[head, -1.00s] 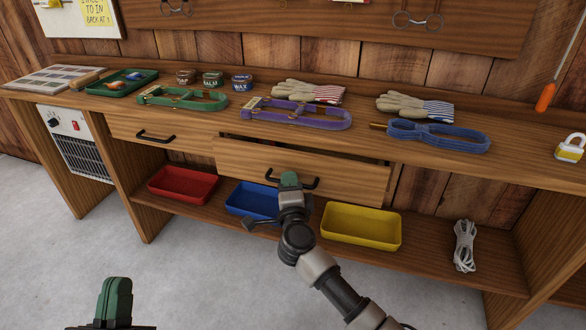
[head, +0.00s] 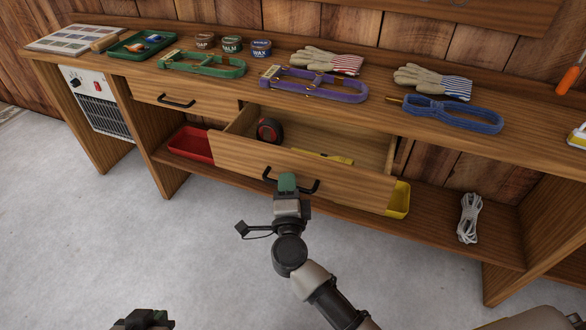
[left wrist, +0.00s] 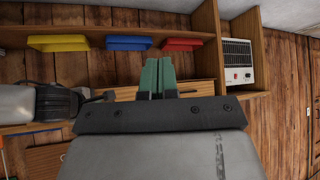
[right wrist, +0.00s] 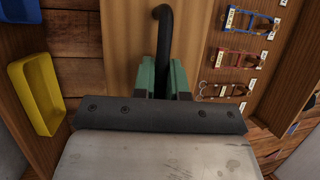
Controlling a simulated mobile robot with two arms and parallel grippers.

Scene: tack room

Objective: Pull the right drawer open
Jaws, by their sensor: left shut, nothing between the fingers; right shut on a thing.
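The right drawer (head: 330,180) stands well open below the bench top. A black and red round item (head: 269,131) and a yellow tool (head: 322,157) lie inside it. My right gripper (head: 288,184) is shut on the drawer's black handle (head: 309,188), at the middle of its front. In the right wrist view the handle (right wrist: 163,40) runs between the green fingers (right wrist: 162,80). The left drawer (head: 186,98) is closed. My left gripper (head: 146,318) is low at the front left, away from the bench. Its fingers are together and empty in the left wrist view (left wrist: 158,78).
The bench top (head: 375,115) holds halters, gloves, tins and a green tray (head: 141,44). On the lower shelf are a red tray (head: 190,144), a partly hidden yellow tray (head: 398,199) and a white rope (head: 469,217). The floor in front is clear.

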